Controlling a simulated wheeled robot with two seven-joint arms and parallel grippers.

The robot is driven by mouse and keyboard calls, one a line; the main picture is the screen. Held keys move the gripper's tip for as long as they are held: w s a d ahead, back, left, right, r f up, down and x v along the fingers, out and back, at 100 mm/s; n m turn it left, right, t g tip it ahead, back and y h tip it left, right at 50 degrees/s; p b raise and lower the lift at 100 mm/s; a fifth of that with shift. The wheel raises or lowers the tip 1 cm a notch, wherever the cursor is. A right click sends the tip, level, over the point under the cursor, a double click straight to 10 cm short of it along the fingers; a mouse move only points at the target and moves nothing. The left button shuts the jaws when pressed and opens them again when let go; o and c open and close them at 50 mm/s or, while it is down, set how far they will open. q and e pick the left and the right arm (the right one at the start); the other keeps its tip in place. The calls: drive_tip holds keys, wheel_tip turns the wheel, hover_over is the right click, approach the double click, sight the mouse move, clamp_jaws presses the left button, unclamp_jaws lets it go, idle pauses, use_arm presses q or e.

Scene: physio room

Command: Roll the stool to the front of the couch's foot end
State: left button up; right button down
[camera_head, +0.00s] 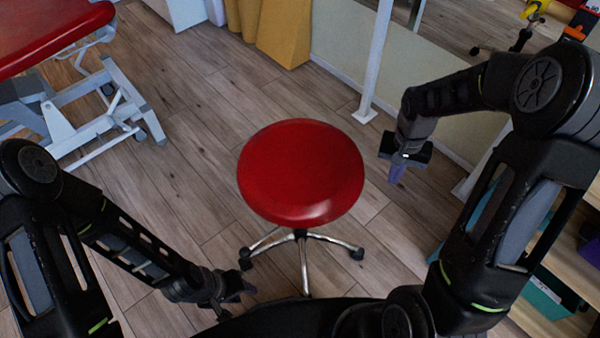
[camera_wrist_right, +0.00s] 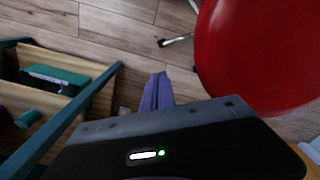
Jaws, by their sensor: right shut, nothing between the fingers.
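A stool with a round red seat (camera_head: 300,172) and a chrome base on black castors stands upright in the middle of the head view. The red seat also shows at the upper right of the right wrist view (camera_wrist_right: 265,50). The couch (camera_head: 45,35), red-topped on a white frame, is at the upper left. My right gripper (camera_head: 397,172) is shut and empty, to the right of the seat and apart from it. My left gripper (camera_head: 240,290) is near the stool's castors at the lower left; its fingers are too small and dark to read.
A white post (camera_head: 375,60) stands on the floor behind the stool by the wall. Yellow padded blocks (camera_head: 285,30) lean at the back. Wooden shelving (camera_head: 560,285) with a teal bin (camera_head: 545,295) is at the right. The wooden floor between stool and couch is clear.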

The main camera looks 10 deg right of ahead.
sight(344, 171)
wheel_tip(344, 171, down, 7)
drive_tip(key=b, duration=0.4)
drive_tip(key=shift+r, duration=0.15)
idle(0.6)
drive_tip(key=w+a, duration=0.2)
drive_tip(key=a, duration=0.1)
drive_tip(key=w+a, duration=0.2)
drive_tip(key=a, duration=0.2)
drive_tip(key=w+a, duration=0.2)
drive_tip(key=a, duration=0.1)
drive_tip(key=shift+w+a+b, duration=0.15)
drive_tip(key=shift+a+b, duration=0.15)
drive_tip(key=shift+b, duration=0.1)
drive_tip(key=shift+a, duration=0.2)
drive_tip(key=shift+d, duration=0.25)
